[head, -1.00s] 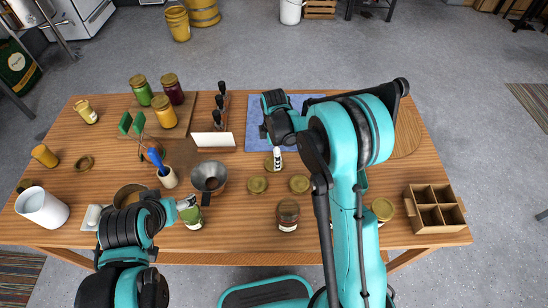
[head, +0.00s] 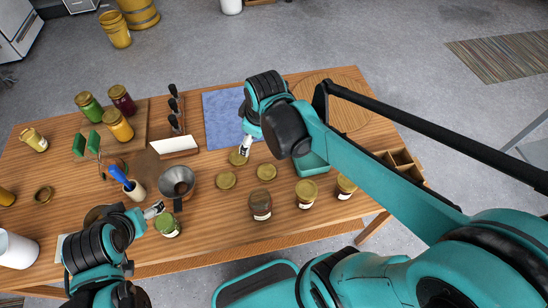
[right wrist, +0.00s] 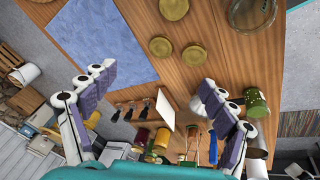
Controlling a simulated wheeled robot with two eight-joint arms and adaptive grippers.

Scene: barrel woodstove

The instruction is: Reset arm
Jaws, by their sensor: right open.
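My right gripper (head: 244,146) is over the table between the blue cloth (head: 224,118) and the gold lids (head: 226,180). In the right wrist view my right gripper (right wrist: 157,80) has its two fingers spread wide with nothing between them. My right arm bends out to the right side of the head view. My left gripper (head: 155,210) is low at the table's front left, close beside a green jar (head: 168,228). Its fingers are small and partly hidden by the wrist, so whether it touches the jar is unclear.
A funnel (head: 178,182) and a cup with a blue-handled tool (head: 134,190) stand behind the left gripper. Filled jars (head: 117,126) stand at the back left. Jars (head: 260,206) line the front edge. A divided wooden box (head: 402,160) is partly hidden behind my right arm.

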